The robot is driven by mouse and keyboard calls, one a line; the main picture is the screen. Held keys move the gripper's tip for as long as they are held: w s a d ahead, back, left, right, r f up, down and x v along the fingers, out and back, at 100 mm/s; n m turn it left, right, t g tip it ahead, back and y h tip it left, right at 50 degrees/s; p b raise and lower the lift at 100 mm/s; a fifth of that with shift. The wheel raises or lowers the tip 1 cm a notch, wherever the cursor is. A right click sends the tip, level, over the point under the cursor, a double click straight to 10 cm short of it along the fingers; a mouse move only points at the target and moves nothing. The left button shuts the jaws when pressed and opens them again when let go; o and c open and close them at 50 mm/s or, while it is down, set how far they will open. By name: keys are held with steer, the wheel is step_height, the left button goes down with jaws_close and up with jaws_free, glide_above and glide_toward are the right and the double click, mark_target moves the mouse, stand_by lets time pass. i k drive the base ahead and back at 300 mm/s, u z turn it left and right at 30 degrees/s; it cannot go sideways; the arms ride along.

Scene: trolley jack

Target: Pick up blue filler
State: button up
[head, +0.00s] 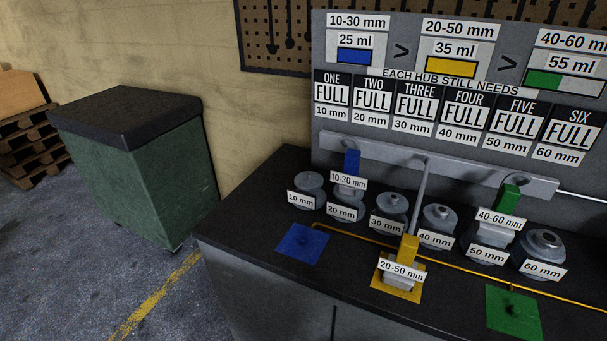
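The blue filler (351,163) has an upright blue top and a white "10-30 mm" label. It stands at the 20 mm hub (344,203), appearing to sit on top of it, just in front of the grey rail. Its lower part is hidden by the label. The blue square mat (302,243) on the bench is bare of any filler. My gripper is not in this view.
Several labelled hubs line the dark bench (262,205). The yellow filler (408,248) stands on its yellow mat. The green filler (507,198) is at the 50 mm hub; the green mat (514,318) holds no filler. A grey rail (458,173) runs behind.

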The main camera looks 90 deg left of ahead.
mark_target(349, 181)
steer(key=z, duration=0.05)
steer(key=k, duration=1.65)
steer(key=u, duration=1.1)
steer(key=i, duration=1.5)
steer(key=z, duration=0.05)
